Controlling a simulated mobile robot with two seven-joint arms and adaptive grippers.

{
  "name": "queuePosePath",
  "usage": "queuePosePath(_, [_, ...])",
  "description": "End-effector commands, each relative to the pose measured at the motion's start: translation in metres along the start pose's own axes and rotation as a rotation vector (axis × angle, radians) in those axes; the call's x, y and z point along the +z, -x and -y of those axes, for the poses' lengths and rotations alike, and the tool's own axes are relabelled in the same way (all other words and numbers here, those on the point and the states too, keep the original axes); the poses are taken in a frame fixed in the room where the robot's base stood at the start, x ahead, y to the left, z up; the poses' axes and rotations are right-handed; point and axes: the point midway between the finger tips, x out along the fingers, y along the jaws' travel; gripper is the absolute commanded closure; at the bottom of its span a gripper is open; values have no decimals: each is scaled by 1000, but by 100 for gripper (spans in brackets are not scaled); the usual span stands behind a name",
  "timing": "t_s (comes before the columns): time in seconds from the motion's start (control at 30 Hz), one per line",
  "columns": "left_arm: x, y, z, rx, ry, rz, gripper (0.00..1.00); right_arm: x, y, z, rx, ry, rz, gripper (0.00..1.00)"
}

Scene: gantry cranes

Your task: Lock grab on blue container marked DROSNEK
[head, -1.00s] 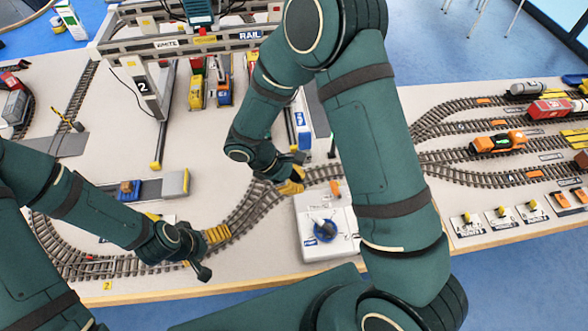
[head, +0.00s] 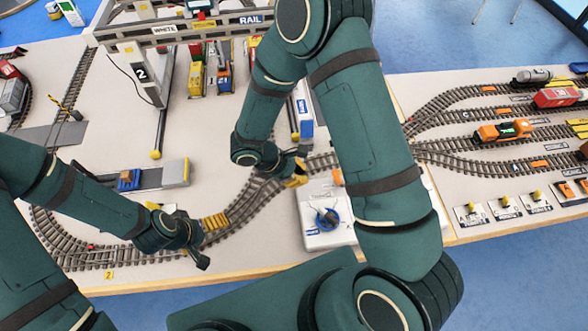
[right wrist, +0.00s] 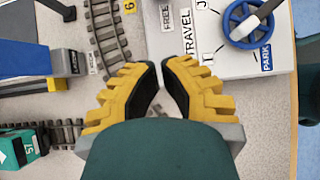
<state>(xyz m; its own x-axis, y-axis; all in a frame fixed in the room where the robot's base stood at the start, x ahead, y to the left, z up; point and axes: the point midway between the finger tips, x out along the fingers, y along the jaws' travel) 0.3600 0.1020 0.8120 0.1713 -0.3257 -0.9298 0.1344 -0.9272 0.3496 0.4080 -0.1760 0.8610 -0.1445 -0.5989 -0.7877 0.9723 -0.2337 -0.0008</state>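I cannot read DROSNEK on anything. A small blue block (head: 129,179) lies on a grey platform at the left of the head view. A blue-and-white block (head: 305,118) stands behind my right gripper. Part of a teal item (head: 198,4) shows at the top edge by the crane; no grab is clearly visible. My right gripper (head: 298,174), with yellow fingers, is above the track beside the control box. In the right wrist view its fingertips (right wrist: 162,66) nearly meet, with nothing between them. My left gripper (head: 202,262) is near the front track; its finger opening is unclear.
The control box (head: 313,237) has a blue handwheel (head: 326,217); the wrist view shows FREE, TRAVEL and PARK labels on it. A gantry crane (head: 185,31), marked RAIL and 2, stands behind. Several wagons and levers are on the right.

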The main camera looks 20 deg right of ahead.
Motion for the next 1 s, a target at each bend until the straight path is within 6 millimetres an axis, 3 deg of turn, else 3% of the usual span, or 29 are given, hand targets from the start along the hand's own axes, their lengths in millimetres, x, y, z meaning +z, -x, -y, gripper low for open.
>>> queuePosePath(0.23, [3,-6,2,1,-2,6,0,-1,-50,1,-3,2,1,100])
queuePosePath(0.5, [1,-1,0,0,0,2,0,34,-54,0,0,-1,0,100])
queuePosePath(1.0, [0,-1,0,0,0,1,0,39,-56,-1,1,-1,-1,100])
